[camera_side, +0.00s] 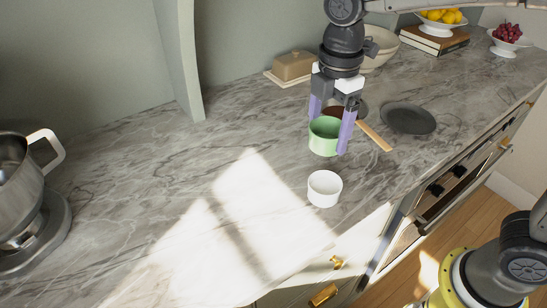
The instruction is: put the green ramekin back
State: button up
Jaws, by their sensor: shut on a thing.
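The green ramekin (324,138) is a small round cup held between the purple fingers of my gripper (332,128). One finger is on its left side and the other on its right. It appears upright, behind the white ramekin; I cannot tell whether its base touches the counter. The white ramekin (324,190) stands upright on the marble counter, in front of my gripper and apart from it.
A wooden utensil (374,136) and a dark plate (409,118) lie right of my gripper. A butter dish (293,67) and a cream bowl (378,50) stand behind. The left-middle counter (150,165) is clear.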

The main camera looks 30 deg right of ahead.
jog(key=w+a+f, duration=0.1)
jog(key=w+f, duration=0.1)
jog(key=w, duration=0.1)
jog(key=w+a+f, duration=0.1)
jog(key=w+f, duration=0.2)
jog(key=w+a+f, duration=0.1)
jog(key=w+f, duration=0.1)
jog(key=w, duration=0.2)
jog(key=shift+a+f, duration=0.25)
jog(key=shift+a, duration=0.1)
jog(key=shift+w+a+f, duration=0.2)
jog(key=shift+w+f, duration=0.3)
jog(key=shift+f, duration=0.1)
jog(key=shift+w+f, duration=0.2)
jog(key=shift+f, duration=1.55)
jog(key=shift+f, duration=0.15)
jog(key=o, duration=1.3)
